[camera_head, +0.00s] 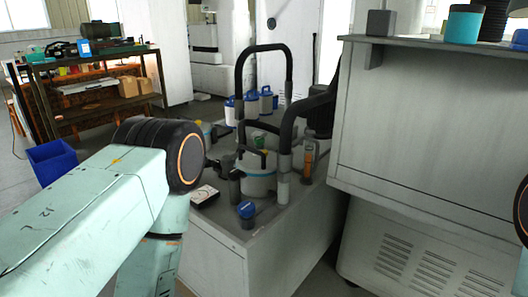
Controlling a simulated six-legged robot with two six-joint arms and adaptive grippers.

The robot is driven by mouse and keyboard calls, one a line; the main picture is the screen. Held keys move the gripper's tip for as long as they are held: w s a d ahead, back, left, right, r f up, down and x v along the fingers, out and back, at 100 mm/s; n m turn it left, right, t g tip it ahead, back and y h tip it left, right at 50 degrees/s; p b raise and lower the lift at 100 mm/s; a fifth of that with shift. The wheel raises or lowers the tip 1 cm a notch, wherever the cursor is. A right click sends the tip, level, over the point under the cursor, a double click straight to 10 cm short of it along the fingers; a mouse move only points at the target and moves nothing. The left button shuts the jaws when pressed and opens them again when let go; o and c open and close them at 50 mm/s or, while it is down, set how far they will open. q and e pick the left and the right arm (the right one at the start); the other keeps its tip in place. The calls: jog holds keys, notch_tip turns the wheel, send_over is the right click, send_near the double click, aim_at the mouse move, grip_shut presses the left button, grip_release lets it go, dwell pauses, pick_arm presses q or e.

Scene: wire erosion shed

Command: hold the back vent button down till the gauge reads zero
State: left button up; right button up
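A pale round vessel (258,176) with a light-blue band stands on the grey bench (216,239) in the middle, with black curved pipes above it. A small white box (204,195) with a dark side and a red mark lies left of it; I cannot tell whether it is the gauge. A blue-topped knob or cup (246,211) stands at the bench's front. I cannot make out the back vent button. My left arm comes in from the left, and its joint hides part of the bench. Dark parts just beyond it may be my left gripper; its fingers are not clear. My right gripper is out of view.
A large grey cabinet (430,130) with an overhanging shelf (450,44) closes off the right. Several blue-and-white canisters (252,104) stand at the bench's back. A blue bin (52,165) and a cluttered rack (98,125) stand at the left.

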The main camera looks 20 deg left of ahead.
pick_arm(q)
grip_shut()
dwell(0.6)
dwell(1.2)
